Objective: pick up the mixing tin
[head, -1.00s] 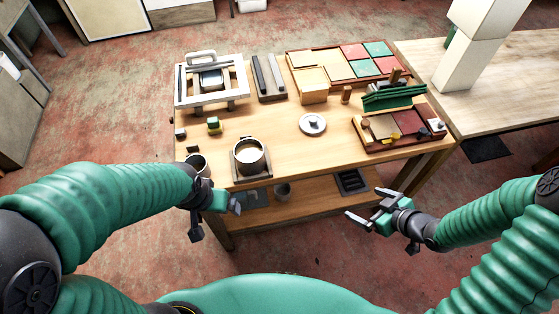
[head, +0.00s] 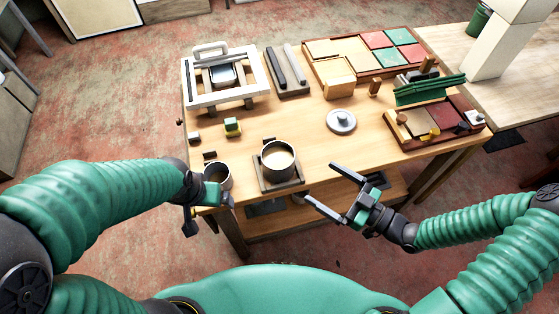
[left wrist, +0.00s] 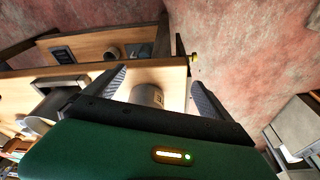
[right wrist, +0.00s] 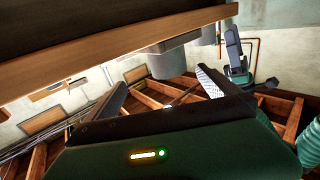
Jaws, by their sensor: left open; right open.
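Two vessels could be the mixing tin; I cannot tell which. One is a grey tin (head: 216,175) at the table's front left corner. The other is a wider grey pot (head: 277,158) with cream contents, on a dark square base. My left gripper (head: 212,213) is open and empty in front of the corner tin; the left wrist view shows that tin (left wrist: 147,96) framed between the fingers, beyond them. My right gripper (head: 322,184) is open and empty, in front and right of the pot. The right wrist view, upside down, shows a grey vessel (right wrist: 166,63) ahead of the fingers.
Bare tabletop lies around the disc.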

